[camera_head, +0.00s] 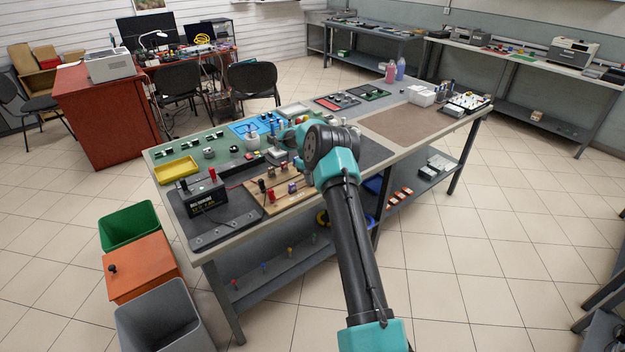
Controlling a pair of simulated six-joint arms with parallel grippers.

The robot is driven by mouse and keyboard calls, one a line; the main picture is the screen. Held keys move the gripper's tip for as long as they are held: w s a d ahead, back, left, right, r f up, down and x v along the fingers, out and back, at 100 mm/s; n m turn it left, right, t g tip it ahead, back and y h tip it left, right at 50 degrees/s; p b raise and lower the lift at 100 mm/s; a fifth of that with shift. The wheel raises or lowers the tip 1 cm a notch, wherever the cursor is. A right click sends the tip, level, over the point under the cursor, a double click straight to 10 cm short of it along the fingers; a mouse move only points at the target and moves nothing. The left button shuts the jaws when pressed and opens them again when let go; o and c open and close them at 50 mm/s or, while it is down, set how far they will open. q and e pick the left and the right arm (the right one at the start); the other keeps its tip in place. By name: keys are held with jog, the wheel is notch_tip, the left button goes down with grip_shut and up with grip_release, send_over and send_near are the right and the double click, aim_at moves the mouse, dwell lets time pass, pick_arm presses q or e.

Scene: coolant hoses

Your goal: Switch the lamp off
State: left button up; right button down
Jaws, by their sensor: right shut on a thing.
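My right arm reaches in from the bottom, over the middle of the workbench (222,262). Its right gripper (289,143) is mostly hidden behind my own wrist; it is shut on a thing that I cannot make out. A wooden board (285,201) with red and black terminals and small parts lies just left of the wrist. A black battery box (205,199) stands left of the board, with wires between them. I cannot tell whether a lamp on the board is lit. My left gripper is not in view.
A yellow tray (176,169), a blue tray (256,125) and small parts crowd the bench's left half. A brown mat (405,124) on the right is bare. Green (129,225) and grey (165,318) bins and an orange box (140,268) stand at the left.

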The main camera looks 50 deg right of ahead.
jog(key=c, duration=1)
grip_release()
jog(key=shift+o, duration=0.2)
jog(key=a+v, duration=0.1)
jog(key=v, duration=1.6)
jog(key=shift+d+r, duration=0.15)
jog(key=shift+d, duration=0.3)
